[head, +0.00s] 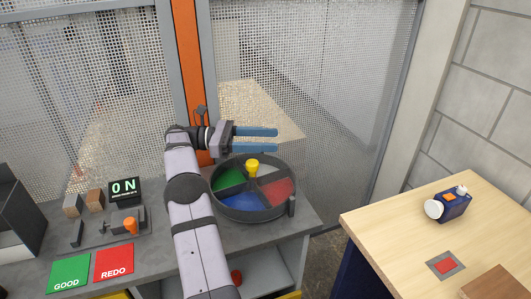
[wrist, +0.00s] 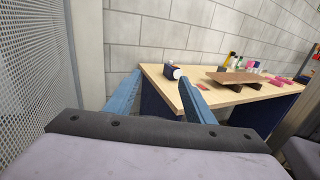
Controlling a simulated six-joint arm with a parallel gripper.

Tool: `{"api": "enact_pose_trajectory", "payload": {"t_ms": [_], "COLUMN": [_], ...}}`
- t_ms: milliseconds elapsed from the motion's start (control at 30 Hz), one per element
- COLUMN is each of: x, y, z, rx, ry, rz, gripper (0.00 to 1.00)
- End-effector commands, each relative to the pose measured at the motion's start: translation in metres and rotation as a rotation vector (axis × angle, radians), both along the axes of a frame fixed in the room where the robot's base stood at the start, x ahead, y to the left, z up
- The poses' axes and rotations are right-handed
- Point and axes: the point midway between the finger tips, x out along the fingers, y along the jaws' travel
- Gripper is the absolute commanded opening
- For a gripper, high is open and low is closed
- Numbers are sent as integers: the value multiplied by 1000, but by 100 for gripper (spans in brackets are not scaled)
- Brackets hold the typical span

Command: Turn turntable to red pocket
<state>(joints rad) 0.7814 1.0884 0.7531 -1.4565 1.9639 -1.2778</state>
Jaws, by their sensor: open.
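The turntable (head: 254,215) is a round dark tray on the grey bench, split into green (head: 228,180), blue (head: 240,201), red (head: 276,191) and pale grey pockets. The turntable is not in the wrist view.
A green GOOD card (head: 69,274) and a red REDO card (head: 114,263) lie at the bench's left. An ON display (head: 124,189) and an orange-knobbed fixture (head: 130,226) stand behind them. Mesh fencing (head: 310,80) rises behind. A wooden table (head: 400,235) at right holds a blue device (head: 452,205).

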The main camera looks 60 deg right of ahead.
Motion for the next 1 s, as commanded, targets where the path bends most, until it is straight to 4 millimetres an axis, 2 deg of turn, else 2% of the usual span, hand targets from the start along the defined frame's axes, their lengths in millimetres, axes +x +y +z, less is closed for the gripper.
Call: {"api": "enact_pose_trajectory", "payload": {"t_ms": [200, 500, 700, 733, 867, 967, 1000], "x": [0, 0, -4, -6, -20, -38, -46], "y": [0, 0, -2, -2, -6, -8, -9], "z": [17, 18, 28, 32, 64, 107, 128], "rx": [-1, 0, 0, 0, -10, -35, -48], "ry": [0, 1, 0, 0, -9, -32, -44], "rz": [0, 0, -9, -12, -38, -69, -83], "gripper": [49, 49, 1, 0, 0, 0, 0]}}
